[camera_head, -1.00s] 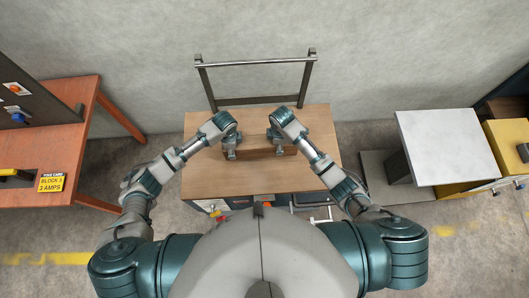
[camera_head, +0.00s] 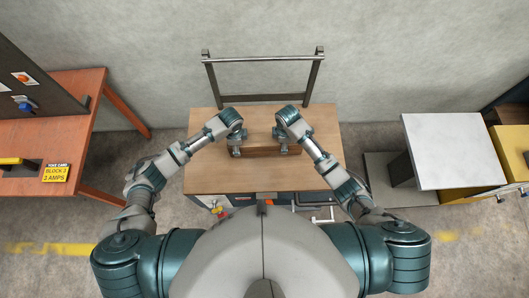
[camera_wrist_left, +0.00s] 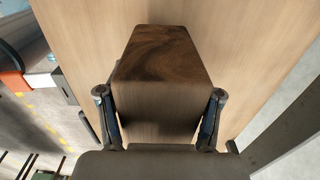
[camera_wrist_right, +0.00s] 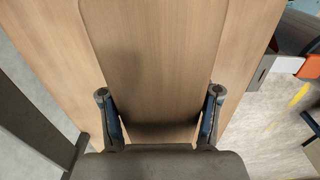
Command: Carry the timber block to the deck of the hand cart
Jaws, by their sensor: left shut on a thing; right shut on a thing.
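The timber block (camera_head: 262,151) is a brown wooden beam lying crosswise over the pale wooden deck (camera_head: 215,178) of what appears to be the hand cart, with a dark push handle (camera_head: 263,59) behind. My left gripper (camera_head: 236,150) is shut on the block's left end, and my right gripper (camera_head: 283,147) on its right end. In the left wrist view the block (camera_wrist_left: 160,62) shows dark grain between the fingers. In the right wrist view the block (camera_wrist_right: 158,55) runs between the fingers. I cannot tell whether it rests on the deck or hovers just above it.
A white-topped table (camera_head: 450,140) stands at right beside a yellow cabinet (camera_head: 512,150). A grey wall is behind. The deck's front part is bare.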

